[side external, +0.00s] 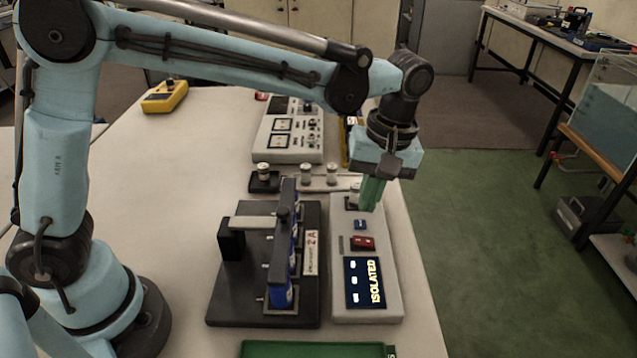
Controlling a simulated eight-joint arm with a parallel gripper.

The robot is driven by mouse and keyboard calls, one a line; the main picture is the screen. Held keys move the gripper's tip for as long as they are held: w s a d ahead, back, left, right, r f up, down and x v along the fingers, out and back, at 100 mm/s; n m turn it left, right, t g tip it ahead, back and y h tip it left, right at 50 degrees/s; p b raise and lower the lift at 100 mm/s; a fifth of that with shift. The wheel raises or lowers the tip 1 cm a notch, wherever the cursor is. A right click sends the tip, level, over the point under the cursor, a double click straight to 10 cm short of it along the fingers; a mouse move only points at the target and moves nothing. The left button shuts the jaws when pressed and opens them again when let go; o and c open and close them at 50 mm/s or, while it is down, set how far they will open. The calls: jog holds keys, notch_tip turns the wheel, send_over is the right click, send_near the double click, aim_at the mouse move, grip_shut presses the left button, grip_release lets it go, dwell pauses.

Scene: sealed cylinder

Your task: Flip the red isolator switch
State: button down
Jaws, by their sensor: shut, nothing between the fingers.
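The red isolator switch (363,243) sits on a light grey control box (385,312) right of centre. Below the switch is a dark display (366,283) that reads "ISOLATED" beside several white marks. A small blue part (360,224) is just above the switch. My gripper (370,205) points down over the upper end of the box, with its green fingers shut and empty. The fingertips are farther up the box than the red switch and appear apart from it. The fingers partly hide a knob-like part (354,192) at the box's upper end.
A black fixture (233,290) with blue parts and an upright bar stands left of the box. Several capped cylinders (306,172) and another instrument panel (290,149) are behind. A yellow meter (164,97) lies far left. A green tray (300,350) is at the front. The table's right edge is near the box.

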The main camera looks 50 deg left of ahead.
aim_at(355, 241)
jog(key=f, duration=0.5)
jog(key=s+a+f, duration=0.1)
jog(key=f, duration=0.1)
jog(key=shift+f, duration=0.25)
jog(key=shift+f, duration=0.2)
jog(key=shift+w+d+r, duration=0.25)
jog(key=shift+w+d, duration=0.3)
dwell(0.5)
notch_tip(355, 241, up, 14)
jog(key=s+a, duration=0.1)
jog(key=shift+s+a, duration=0.25)
jog(key=shift+s, duration=0.05)
